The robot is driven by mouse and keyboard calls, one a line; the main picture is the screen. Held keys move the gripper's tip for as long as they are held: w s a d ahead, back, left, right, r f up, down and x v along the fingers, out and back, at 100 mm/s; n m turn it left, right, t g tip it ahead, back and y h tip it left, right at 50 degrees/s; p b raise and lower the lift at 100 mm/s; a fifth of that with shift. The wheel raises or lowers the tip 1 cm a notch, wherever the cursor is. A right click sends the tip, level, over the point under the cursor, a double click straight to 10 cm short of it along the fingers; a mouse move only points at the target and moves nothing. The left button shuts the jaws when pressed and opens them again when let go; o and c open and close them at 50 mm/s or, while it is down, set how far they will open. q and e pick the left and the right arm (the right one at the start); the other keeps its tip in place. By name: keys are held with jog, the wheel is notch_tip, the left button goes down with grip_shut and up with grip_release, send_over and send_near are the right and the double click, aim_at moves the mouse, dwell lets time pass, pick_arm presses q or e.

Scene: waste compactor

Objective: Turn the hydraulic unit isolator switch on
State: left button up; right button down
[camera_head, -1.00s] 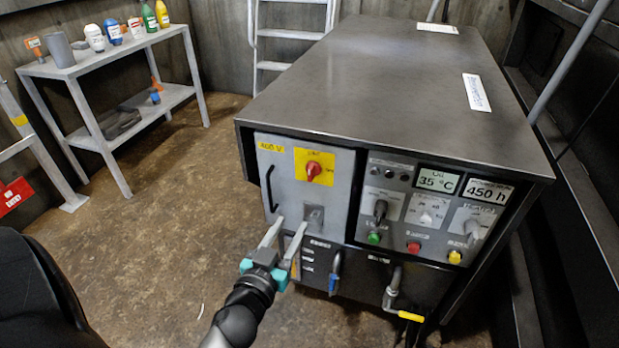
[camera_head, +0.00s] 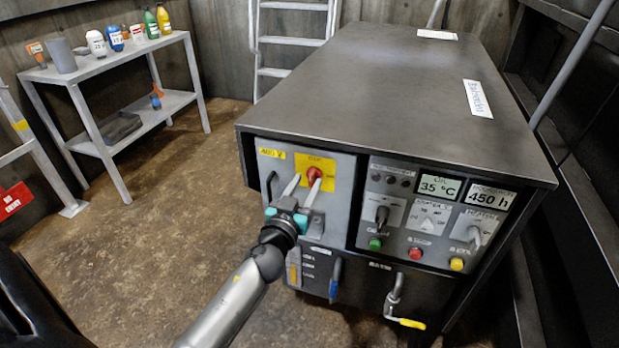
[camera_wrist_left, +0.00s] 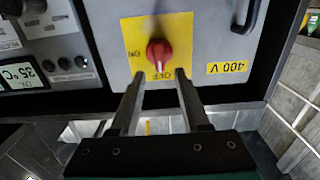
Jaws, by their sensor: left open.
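The red isolator knob (camera_head: 314,174) sits on a yellow plate (camera_head: 328,166) on the grey 400 V door at the left of the hydraulic unit's front. My left gripper (camera_head: 302,183) is in front of that door, fingers pointing at the knob. In the left wrist view, the knob (camera_wrist_left: 158,50) is just beyond the two spread fingertips (camera_wrist_left: 160,76), roughly centred between them. The fingers are open with nothing between them; whether they touch the knob is unclear. My right gripper is out of view.
Right of the door is a control panel with a 35 °C display (camera_head: 438,187), switches and coloured buttons. A blue handle (camera_head: 335,278) and a yellow-tipped valve lever (camera_head: 405,322) stick out below. A shelf table (camera_head: 110,68) stands at the back left.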

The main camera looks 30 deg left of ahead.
aim_at(310, 176)
pick_arm(q)
jog(key=shift+x, duration=1.55)
jog(key=shift+c, duration=0.2)
grip_shut()
